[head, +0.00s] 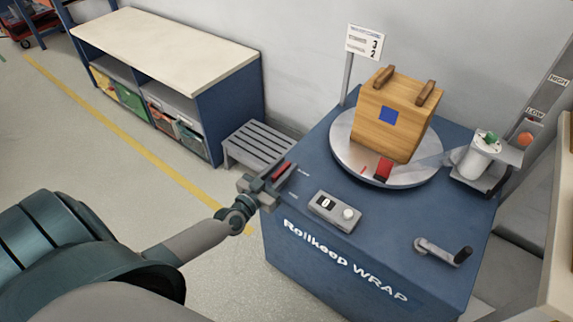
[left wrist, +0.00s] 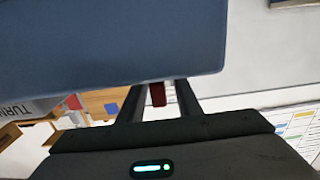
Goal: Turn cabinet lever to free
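The blue wrap cabinet (head: 350,255) stands at the right in the head view. A red lever (head: 282,170) sits at the cabinet's left edge, beside small white markings too small to read. My left gripper (head: 268,185) is at this lever. In the left wrist view the red lever (left wrist: 157,95) shows between the two fingers of my left gripper (left wrist: 159,98), with visible gaps beside it, so the gripper looks open around it. The cabinet's blue side (left wrist: 110,45) fills the upper part there. My right gripper is not in view.
A turntable (head: 345,150) on the cabinet carries a wooden box (head: 392,115). A control box (head: 335,211) and a black-handled crank (head: 445,251) are near its front. A grey slatted stand (head: 258,143) is behind the lever. Open floor (head: 120,190) lies to the left.

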